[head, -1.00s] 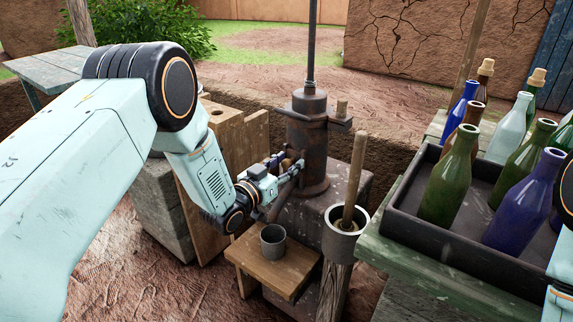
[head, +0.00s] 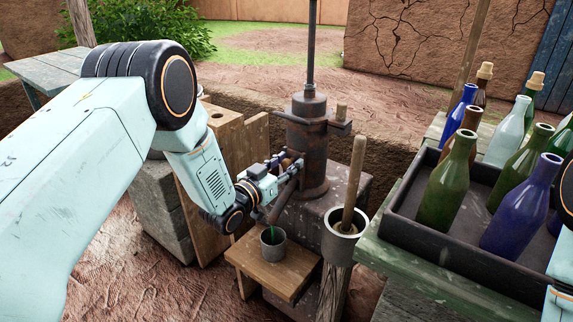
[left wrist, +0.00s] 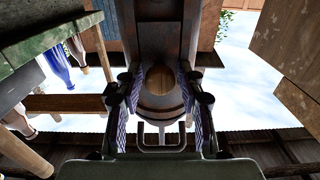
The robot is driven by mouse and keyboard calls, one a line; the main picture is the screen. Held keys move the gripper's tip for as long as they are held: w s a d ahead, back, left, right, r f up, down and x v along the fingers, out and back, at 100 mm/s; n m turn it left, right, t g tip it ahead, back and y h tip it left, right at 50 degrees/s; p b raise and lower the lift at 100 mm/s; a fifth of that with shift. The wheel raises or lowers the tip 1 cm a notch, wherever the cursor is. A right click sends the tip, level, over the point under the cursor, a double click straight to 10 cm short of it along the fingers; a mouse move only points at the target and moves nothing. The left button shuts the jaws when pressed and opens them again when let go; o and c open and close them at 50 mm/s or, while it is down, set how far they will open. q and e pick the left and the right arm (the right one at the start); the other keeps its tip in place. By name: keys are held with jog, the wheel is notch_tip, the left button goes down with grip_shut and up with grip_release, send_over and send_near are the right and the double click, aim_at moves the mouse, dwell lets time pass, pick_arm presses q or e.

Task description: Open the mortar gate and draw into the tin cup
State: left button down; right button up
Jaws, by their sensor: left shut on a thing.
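The tin cup (head: 272,249) stands upright on a small wooden stand below the spout (head: 279,205) of a rusty iron cylinder (head: 308,145). A thin green streak (head: 271,232) shows between the spout and the cup's mouth. My left gripper (head: 290,164) is at the front of the cylinder, above the cup, shut on the mortar gate. In the left wrist view, a round wooden knob (left wrist: 160,88) sits between its two fingers; in the head view the gripper mostly hides the gate. My right gripper is out of view.
A grey pot (head: 340,243) with a wooden pestle stands on a post right of the wooden stand (head: 285,272). A dark tray (head: 440,250) of several bottles lies on the green table at right. Wooden boards (head: 228,135) stand behind my left wrist.

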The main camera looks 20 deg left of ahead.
aim_at(295, 147)
pick_arm(q)
notch_tip(295, 147, up, 3)
jog(key=shift+w+r+p, duration=0.1)
jog(key=shift+p, duration=0.8)
jog(key=c, duration=1.1)
grip_release()
jog(key=shift+s+a, duration=0.15)
jog(key=shift+s, duration=0.15)
jog(key=v, duration=1.1)
jog(key=shift+s, duration=0.3)
